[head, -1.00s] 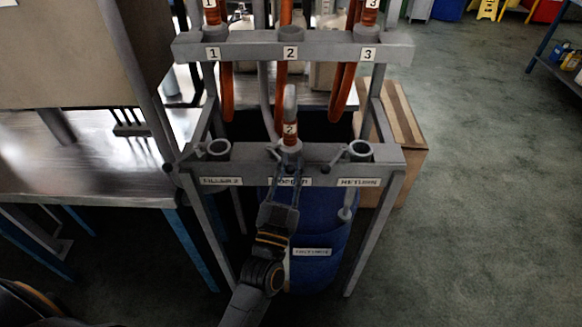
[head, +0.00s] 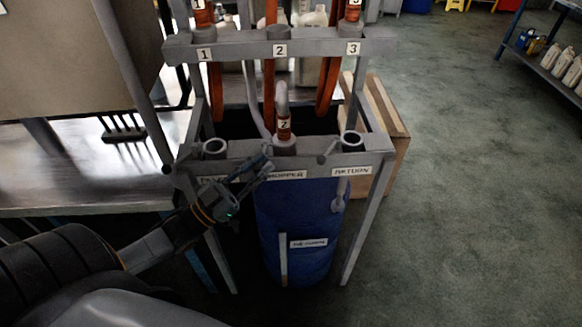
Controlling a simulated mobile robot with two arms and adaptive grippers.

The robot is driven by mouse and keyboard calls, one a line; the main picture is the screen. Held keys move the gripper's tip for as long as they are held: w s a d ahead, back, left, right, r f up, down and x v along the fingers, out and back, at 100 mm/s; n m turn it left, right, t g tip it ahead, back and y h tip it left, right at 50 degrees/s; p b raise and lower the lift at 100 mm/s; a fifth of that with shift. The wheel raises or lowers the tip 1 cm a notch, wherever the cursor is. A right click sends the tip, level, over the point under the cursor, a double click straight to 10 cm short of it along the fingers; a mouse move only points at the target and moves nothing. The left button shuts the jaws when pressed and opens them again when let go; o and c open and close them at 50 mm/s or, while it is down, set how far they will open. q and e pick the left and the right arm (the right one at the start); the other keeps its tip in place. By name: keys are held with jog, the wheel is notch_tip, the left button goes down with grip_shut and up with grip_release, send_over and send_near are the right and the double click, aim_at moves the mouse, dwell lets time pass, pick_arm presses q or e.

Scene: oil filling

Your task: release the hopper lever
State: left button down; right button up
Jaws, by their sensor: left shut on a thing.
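The lower grey rail (head: 378,158) holds the ports, with the HOPPER label (head: 288,175) in the middle. Hose end 2 (head: 284,125) stands upright in the HOPPER port (head: 285,147). My left gripper (head: 262,162) is at the left of this port, in front of the rail. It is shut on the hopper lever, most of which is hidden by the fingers. The other lever (head: 328,153) shows left of the RETURN port (head: 352,139). My right gripper is not in view.
A blue drum (head: 300,225) stands below the rail. The open left port (head: 214,147) is beside my left arm. The upper rail (head: 240,50) carries hoses 1 and 3. A metal table (head: 80,185) is at left.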

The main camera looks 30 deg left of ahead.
pick_arm(q)
jog(key=shift+s+a+f+m+g+h, duration=0.2)
jog(key=shift+a+f+m+g+h, duration=0.25)
jog(key=shift+h, duration=0.45)
jog(key=m+g+h+b, duration=0.1)
jog(key=a+m+g+h, duration=0.1)
jog(key=h, duration=0.1)
jog(key=shift+s+a+g+b, duration=0.15)
jog(key=shift+g+b, duration=0.1)
jog(key=shift+b, duration=0.15)
jog(key=shift+s+a+m+g+h+b, duration=0.1)
jog(key=shift+a+m+g+h+b, duration=0.2)
jog(key=shift+m+g+h, duration=0.25)
jog(key=shift+a+m+g+h+b, duration=0.25)
jog(key=shift+m+g+h, duration=0.15)
jog(key=shift+g+h, duration=0.2)
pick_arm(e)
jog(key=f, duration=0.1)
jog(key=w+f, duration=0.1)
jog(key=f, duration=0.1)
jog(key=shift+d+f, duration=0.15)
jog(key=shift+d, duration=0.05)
pick_arm(q)
jog(key=shift+h, duration=0.25)
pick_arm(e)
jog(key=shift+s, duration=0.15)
